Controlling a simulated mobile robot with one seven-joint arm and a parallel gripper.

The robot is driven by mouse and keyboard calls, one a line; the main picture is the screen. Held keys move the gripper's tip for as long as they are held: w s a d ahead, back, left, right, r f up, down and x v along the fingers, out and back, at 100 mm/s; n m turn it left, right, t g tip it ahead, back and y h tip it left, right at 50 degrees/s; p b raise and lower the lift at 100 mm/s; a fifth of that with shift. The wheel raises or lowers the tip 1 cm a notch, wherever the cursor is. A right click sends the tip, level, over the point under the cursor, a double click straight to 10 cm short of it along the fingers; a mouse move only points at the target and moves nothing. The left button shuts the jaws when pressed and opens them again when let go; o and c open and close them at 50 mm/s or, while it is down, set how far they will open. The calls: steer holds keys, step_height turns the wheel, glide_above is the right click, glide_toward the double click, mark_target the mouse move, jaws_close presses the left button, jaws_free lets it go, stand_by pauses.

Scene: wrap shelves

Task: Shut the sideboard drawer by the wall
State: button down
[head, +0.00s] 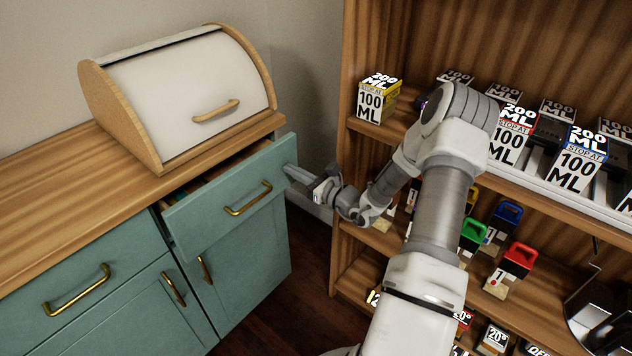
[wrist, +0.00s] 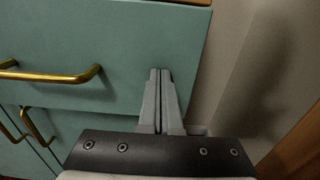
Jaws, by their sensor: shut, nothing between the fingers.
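The sideboard drawer (head: 238,195) is teal with a brass handle (head: 249,198) and stands partly open, with its inside showing behind the front. In the wrist view the drawer front (wrist: 130,45) fills the upper left, with the handle (wrist: 50,75) at the left. My gripper (head: 290,172) is shut and empty, at the right end of the drawer front. In the wrist view its fingertips (wrist: 160,75) lie over the right part of the front. I cannot tell whether they touch it.
A bread box (head: 190,95) with a white lid stands on the wooden sideboard top (head: 60,200). A second teal drawer (head: 80,285) at the left is shut. A wooden shelf unit (head: 352,90) with cartons and small coloured-handled items stands right, beyond a narrow gap.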

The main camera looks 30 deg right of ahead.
steer(key=x, duration=0.6)
steer(key=shift+w+a, duration=0.1)
steer(key=shift+w, duration=0.45)
steer(key=shift+w+r, duration=0.1)
steer(key=shift+r, duration=0.05)
steer(key=shift+w+a+r, duration=0.1)
steer(key=shift+a, duration=0.05)
